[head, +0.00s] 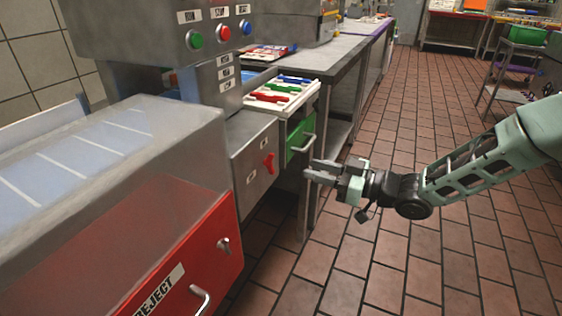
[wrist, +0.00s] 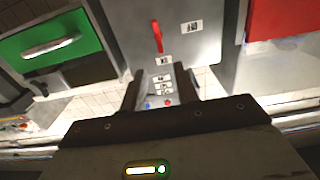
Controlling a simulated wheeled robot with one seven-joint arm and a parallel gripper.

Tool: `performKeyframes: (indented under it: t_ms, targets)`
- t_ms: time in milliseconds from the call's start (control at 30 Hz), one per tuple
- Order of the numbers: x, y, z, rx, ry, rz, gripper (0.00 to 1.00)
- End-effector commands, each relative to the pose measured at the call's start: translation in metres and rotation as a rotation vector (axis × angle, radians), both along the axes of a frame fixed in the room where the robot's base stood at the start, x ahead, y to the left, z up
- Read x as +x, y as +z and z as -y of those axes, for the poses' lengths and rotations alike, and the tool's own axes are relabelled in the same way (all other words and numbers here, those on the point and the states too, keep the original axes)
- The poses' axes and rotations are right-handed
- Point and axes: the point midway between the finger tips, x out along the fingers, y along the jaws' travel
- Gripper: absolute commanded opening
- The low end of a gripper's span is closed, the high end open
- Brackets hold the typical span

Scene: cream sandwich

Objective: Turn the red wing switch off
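The red wing switch (head: 269,163) is on the front of a grey machine panel (head: 243,160), with one small label above it and another at its lower left. In the wrist view the red wing switch (wrist: 157,36) stands near the top centre, nearly upright in the picture, with labels beside and below it. My gripper (head: 314,172) is to the right of the switch in the head view, apart from it. Its fingers show spread with a gap between them in the wrist view (wrist: 160,90), and nothing is held. The label text is too small to read.
A green drawer (head: 299,139) with a metal handle is just behind my gripper. A red reject bin (head: 205,262) with a handle is at the front left. Green, red and blue buttons (head: 223,33) are above.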

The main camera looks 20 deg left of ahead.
Motion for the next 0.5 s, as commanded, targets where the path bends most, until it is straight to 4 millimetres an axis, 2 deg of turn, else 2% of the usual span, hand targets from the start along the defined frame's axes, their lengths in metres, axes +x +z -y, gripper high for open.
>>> performKeyframes:
  t_ms: [33, 200, 400, 500]
  targets:
    - [0.0, 0.0, -0.012, 0.002, 0.002, 0.0, 0.31]
    - [0.002, -0.001, -0.047, 0.002, 0.002, 0.0, 0.31]
    - [0.006, -0.001, -0.078, 0.0, 0.001, 0.0, 0.31]
    - [0.006, 0.0, -0.087, 0.001, 0.001, 0.0, 0.31]
